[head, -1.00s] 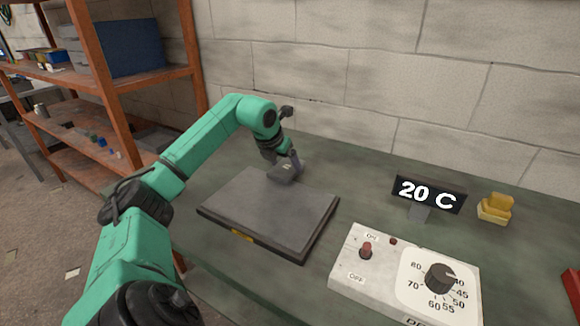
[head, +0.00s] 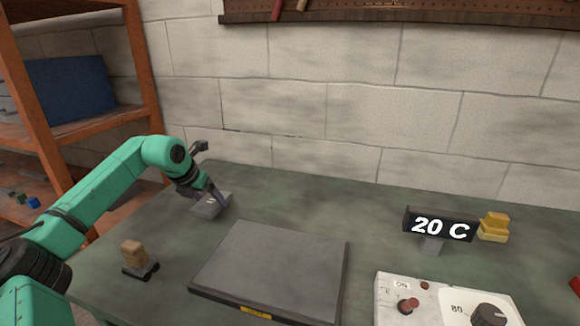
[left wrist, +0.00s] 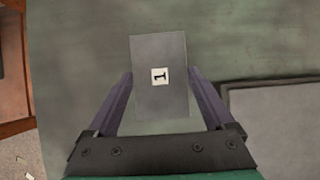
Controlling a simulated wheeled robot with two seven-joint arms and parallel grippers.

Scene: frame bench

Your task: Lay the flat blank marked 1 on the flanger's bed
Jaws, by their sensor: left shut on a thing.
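The flat grey blank marked 1 (left wrist: 160,100) is between the fingers of my left gripper (left wrist: 160,76) in the left wrist view, with its white label facing the camera. In the head view my left gripper (head: 217,193) points down and is shut on the blank (head: 208,206), left of and behind a flat dark-grey slab (head: 270,268). I cannot tell whether the blank touches the bench. The slab has a yellow label on its front edge; I cannot tell whether it is the flanger's bed. My right gripper is out of view.
A small wooden block on a dark base (head: 136,258) stands left of the slab. A control box (head: 440,298) with a dial stands right of it. Behind are a 20 C display (head: 439,225) and a yellow block (head: 493,228). The bench behind the slab is clear.

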